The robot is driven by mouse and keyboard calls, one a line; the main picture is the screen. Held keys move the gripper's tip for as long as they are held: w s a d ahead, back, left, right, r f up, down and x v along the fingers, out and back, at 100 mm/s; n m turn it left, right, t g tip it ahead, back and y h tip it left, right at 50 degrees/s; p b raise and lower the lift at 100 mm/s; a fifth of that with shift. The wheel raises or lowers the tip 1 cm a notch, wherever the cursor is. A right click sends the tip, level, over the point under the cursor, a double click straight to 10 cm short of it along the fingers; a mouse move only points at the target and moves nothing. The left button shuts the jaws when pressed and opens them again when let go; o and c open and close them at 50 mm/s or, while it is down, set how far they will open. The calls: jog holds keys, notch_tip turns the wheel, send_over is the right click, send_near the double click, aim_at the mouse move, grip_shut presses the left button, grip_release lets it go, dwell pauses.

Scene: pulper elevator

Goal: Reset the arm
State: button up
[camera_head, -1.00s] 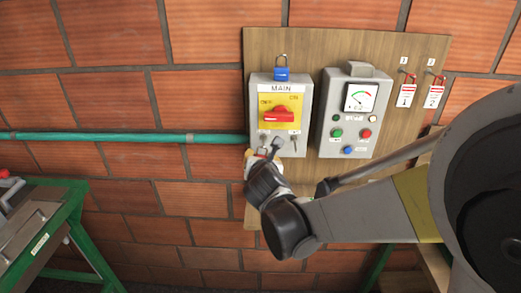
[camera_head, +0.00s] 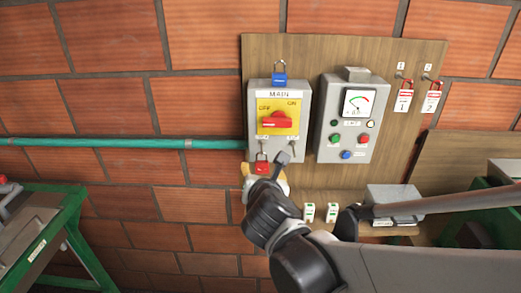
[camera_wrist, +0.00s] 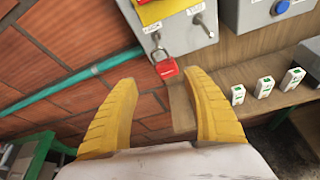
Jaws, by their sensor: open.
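My gripper (camera_wrist: 160,82) is open and empty, its two yellow fingers spread apart in the wrist view. In the head view my gripper (camera_head: 265,177) is just below the MAIN switch box (camera_head: 256,110), partly hidden by my wrist. A red padlock (camera_wrist: 167,69) hangs from the lower edge of that box, beyond the fingertips. The padlock also shows in the head view (camera_head: 262,167). The red rotary handle (camera_head: 277,122) on the yellow plate lies about horizontal. My arm reaches in from the lower right.
A blue padlock (camera_head: 279,79) sits atop the MAIN box. A meter panel (camera_head: 347,135) is to its right, with two red tags (camera_head: 403,97) hanging farther right. Small white-green items (camera_head: 309,212) stand below. A green pipe (camera_head: 110,143) crosses the wall; a green bench (camera_head: 40,235) is lower left.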

jog(key=s+d+f+m+g+h+b, duration=0.15)
jog(key=s+d+f+m+b, duration=0.25)
jog(key=d+m, duration=0.4)
jog(key=s+d+f+m+g+h+b, duration=0.1)
jog(key=s+d+f+m+g+b, duration=0.15)
jog(key=s+d+f+m, duration=0.5)
jog(key=s+d+f+m+g+y+b, duration=0.1)
jog(key=s+m, duration=0.3)
jog(key=m, duration=0.5)
jog(key=s+d+f+m+g+b, duration=0.1)
jog(key=s+f+m+b, duration=0.3)
jog(key=m, duration=0.5)
jog(key=shift+s+d+f+g+y+b, duration=0.15)
jog(key=shift+d+f+g+y+b, duration=0.05)
jog(key=shift+d+g+y+b, duration=0.2)
